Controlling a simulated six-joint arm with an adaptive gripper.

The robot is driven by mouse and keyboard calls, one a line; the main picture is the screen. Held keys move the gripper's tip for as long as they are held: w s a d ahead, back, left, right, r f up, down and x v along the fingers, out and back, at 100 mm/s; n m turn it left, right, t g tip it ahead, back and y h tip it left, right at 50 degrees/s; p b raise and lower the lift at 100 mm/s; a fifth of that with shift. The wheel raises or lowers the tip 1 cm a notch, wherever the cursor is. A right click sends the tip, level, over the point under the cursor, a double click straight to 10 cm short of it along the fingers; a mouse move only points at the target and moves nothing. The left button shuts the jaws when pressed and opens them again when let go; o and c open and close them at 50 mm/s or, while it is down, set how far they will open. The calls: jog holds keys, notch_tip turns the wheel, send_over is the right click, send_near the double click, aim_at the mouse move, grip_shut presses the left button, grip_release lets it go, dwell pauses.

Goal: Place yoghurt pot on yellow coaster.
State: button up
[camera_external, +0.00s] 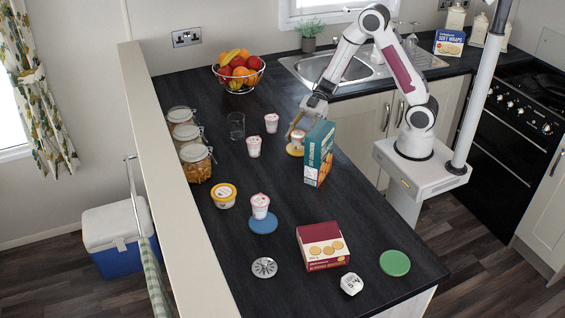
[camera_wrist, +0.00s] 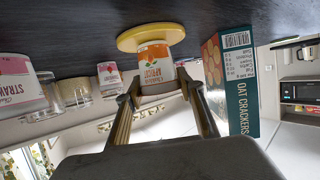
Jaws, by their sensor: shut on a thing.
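A yoghurt pot with an orange and white apricot label (camera_wrist: 155,62) is between the fingers of my gripper (camera_wrist: 158,98). It also shows in the external view (camera_external: 298,138). My gripper (camera_external: 297,122) is shut on it from above. The yellow coaster (camera_wrist: 133,40) lies directly at the pot's base in the wrist view, and under the pot in the external view (camera_external: 291,152). The pot appears to touch the coaster; a tiny gap cannot be ruled out. Pink-labelled pots stand on the counter (camera_external: 271,123), (camera_external: 253,147) and on the blue coaster (camera_external: 260,203).
A teal oat cracker box (camera_external: 319,152) stands close right of the pot. A glass (camera_external: 236,126), jars (camera_external: 195,163), a fruit bowl (camera_external: 239,76), a yellow-lidded tub (camera_external: 224,195), a red biscuit box (camera_external: 323,247) and a green coaster (camera_external: 395,263) are on the counter.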

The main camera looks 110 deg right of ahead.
jog(key=o, duration=1.2)
jog(key=shift+c, duration=0.2)
jog(key=shift+r, duration=0.15)
jog(key=v, duration=1.2)
